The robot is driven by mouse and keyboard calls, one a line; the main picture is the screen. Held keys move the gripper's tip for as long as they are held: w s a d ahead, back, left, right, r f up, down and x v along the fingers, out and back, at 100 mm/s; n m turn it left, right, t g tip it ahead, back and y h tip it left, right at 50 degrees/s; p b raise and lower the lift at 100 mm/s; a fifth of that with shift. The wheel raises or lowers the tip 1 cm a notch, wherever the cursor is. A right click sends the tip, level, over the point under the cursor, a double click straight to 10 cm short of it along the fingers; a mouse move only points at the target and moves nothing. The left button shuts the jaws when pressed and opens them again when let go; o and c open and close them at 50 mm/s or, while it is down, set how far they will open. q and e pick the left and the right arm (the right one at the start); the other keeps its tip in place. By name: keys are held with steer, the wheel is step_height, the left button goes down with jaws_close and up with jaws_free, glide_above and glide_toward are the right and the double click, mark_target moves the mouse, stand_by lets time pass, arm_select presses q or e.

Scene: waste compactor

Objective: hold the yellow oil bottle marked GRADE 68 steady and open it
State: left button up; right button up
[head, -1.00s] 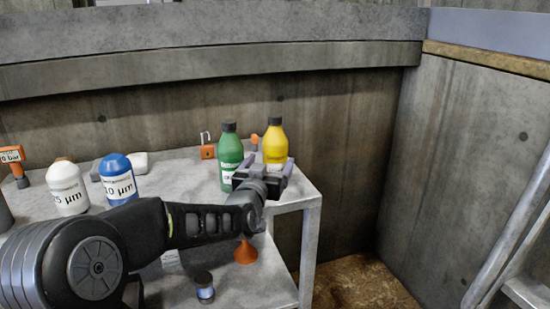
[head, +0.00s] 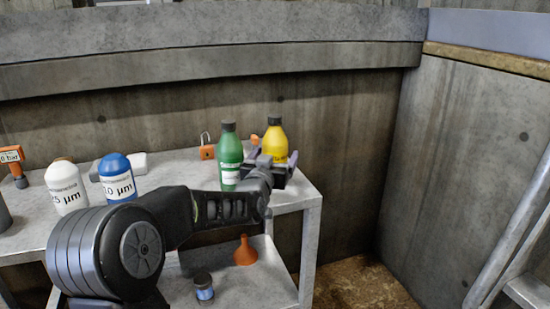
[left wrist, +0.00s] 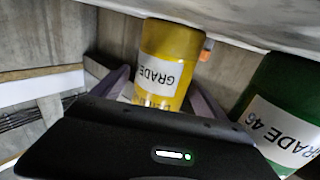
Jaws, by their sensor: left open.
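The yellow oil bottle (head: 275,141) with a dark cap stands upright near the right end of the bench top. In the left wrist view the yellow bottle (left wrist: 166,62) shows upside down, with a white label reading GRADE; its number is hidden. My left gripper (head: 275,162) is open at the bottle. Its two fingers (left wrist: 160,90) show on either side of the yellow bottle's body, and I cannot tell whether they touch it. A green bottle (head: 230,150) with a dark cap stands just left of it; its label in the wrist view reads GRADE 46. My right gripper is out of view.
The grey bench (head: 309,193) ends just right of the bottles. An orange padlock (head: 207,151), a blue container (head: 117,176) and a white one (head: 66,185) stand further left. An orange funnel (head: 245,252) and a small jar (head: 203,288) are on the lower shelf.

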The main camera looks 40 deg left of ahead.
arm_select(q)
steer(key=shift+c, duration=0.4)
steer(key=shift+r, duration=0.1)
jaws_close()
stand_by(0.5)
